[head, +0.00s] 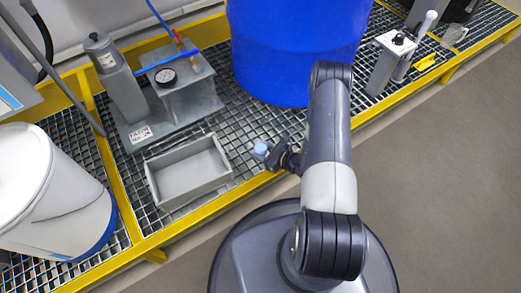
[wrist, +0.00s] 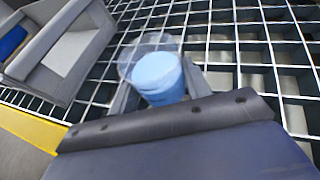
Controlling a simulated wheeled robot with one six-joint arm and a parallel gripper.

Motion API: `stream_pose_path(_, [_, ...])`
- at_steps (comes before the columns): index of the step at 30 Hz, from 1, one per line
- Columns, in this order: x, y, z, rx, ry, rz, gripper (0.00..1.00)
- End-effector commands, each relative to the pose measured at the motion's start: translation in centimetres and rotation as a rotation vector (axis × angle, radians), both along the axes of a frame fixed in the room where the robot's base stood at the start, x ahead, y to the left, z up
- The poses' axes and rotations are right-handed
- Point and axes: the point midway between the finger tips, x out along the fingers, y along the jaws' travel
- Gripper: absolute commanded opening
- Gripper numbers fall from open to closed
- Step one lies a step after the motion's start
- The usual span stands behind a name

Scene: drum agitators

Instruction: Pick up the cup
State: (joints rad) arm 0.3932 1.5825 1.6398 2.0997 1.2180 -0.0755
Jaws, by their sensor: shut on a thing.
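The cup (wrist: 158,78) shows in the wrist view as a light blue round shape with a clear, see-through rim around it. My gripper (wrist: 160,92) is shut on it, with a grey finger on each side. In the head view the cup (head: 260,149) is a small light blue shape at the tip of my gripper (head: 270,154), just right of the grey tray. The cup is over the metal grating; I cannot tell whether it touches it. Its lower part is hidden by my gripper.
A grey open tray (head: 190,172) lies left of my gripper on the grating. A big blue drum (head: 290,50) stands behind my arm, a white drum (head: 45,190) at left. A yellow rail (head: 215,203) edges the platform.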

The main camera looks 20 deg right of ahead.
Motion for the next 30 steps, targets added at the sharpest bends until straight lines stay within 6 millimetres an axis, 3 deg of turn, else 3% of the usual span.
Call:
stream_pose_path(6, [0.0, 0.0, 0.0, 0.000, 0.000, 0.000, 0.22])
stream_pose_path(20, [0.0, 0.0, 0.6, 0.000, 0.000, 0.000, 0.21])
stream_pose_path(30, [0.0, 0.0, 3.3, 0.000, 0.000, 0.000, 0.21])
